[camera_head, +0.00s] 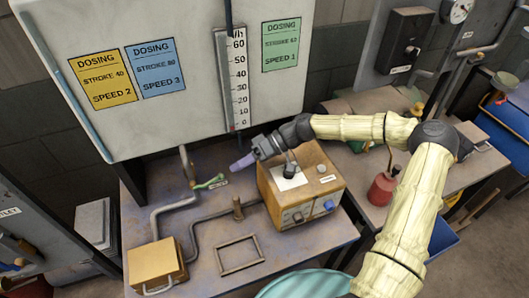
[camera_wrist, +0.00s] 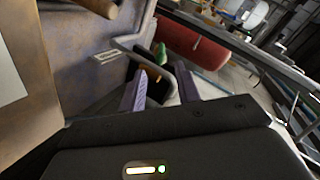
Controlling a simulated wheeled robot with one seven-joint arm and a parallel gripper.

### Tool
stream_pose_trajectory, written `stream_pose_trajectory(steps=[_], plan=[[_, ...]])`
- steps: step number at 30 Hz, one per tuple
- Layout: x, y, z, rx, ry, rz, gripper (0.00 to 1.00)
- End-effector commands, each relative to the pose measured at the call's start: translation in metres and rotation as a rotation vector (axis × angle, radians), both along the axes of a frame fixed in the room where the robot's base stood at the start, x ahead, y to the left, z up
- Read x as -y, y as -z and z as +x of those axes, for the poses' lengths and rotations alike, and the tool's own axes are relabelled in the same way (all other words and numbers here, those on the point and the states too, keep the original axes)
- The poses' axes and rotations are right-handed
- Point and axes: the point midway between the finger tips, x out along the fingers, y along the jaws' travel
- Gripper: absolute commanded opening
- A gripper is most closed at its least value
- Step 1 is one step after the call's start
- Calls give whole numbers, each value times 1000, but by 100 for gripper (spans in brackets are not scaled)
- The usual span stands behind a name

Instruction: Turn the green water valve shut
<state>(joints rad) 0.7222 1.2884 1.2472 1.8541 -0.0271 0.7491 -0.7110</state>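The green water valve handle (camera_head: 210,182) lies at the bend of a grey pipe on the metal bench, left of centre in the head view. A green piece that looks like its end (camera_wrist: 160,54) shows in the wrist view, just beyond the fingers. My gripper (camera_head: 242,163) is right of and above the handle in the head view, and apart from it. In the wrist view my gripper (camera_wrist: 160,86) has its two purple fingers apart, with no object held between them. The far side of the handle is hidden.
A tan box with a white top plate and knobs (camera_head: 312,180) stands right of the gripper. Pipes and a smaller tan box (camera_head: 157,264) occupy the bench's left. A white dosing board (camera_head: 130,35) with a gauge hangs behind. A small label (camera_head: 217,185) sits beside the handle.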

Motion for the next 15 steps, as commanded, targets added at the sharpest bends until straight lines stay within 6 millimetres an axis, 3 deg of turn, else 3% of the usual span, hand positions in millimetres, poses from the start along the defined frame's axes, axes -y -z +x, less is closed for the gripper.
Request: stream_pose_trajectory(steps=[9,15], plan=[[54,-24,17,2,3,-1,33],[71,-33,22,0,2,0,33]])
